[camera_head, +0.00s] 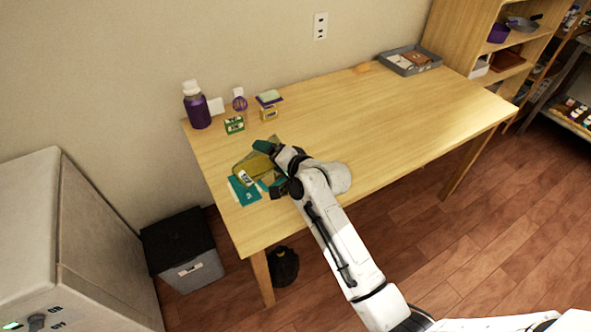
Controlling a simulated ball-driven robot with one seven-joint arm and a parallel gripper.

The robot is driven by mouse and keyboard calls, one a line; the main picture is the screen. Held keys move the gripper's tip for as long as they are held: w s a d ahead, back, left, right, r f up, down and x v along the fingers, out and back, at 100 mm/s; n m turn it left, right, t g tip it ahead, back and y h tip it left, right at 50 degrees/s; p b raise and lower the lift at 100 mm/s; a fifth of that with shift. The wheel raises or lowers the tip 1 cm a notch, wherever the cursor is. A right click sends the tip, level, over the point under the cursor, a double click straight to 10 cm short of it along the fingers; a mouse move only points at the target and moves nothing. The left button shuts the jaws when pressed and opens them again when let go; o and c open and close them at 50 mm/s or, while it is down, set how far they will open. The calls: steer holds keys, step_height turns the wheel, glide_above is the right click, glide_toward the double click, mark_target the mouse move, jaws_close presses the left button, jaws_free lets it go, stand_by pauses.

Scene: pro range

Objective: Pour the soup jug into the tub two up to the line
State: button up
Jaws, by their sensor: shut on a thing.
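My gripper (279,154) is over the left part of the wooden table, reached by my white arm. It is shut on a dark green thing (262,146), which may be the soup jug; its shape is mostly hidden by the gripper. Just below and left of it is an olive-yellow thing (250,167), too small to tell whether it is a tub. A small pale item with a dark mark (245,178) is at its front. No fill line, pouring stream or numbered tubs can be made out.
Teal sheets (242,194) lie at the table's left front. Behind stand a purple bottle (198,111), a green box (234,125), a yellow box (268,114) and a purple round item (240,103). A grey tray (433,66) is at the far right. The table's right middle is clear.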

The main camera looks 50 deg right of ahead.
steer(key=shift+d+f+m+y+b, duration=0.2)
steer(key=shift+m+y+b, duration=0.2)
steer(key=shift+b, duration=0.45)
stand_by(1.6)
steer(key=shift+a+r+n+h+p, duration=0.3)
steer(key=shift+r+p, duration=0.4)
steer(key=shift+p, duration=0.4)
steer(key=shift+w+a+r+n+p, duration=0.15)
steer(key=shift+n+p, duration=0.35)
steer(key=shift+p, duration=0.35)
steer(key=shift+f+n+g+h+b, duration=0.3)
steer(key=shift+f+h+b, duration=0.2)
steer(key=shift+f, duration=0.35)
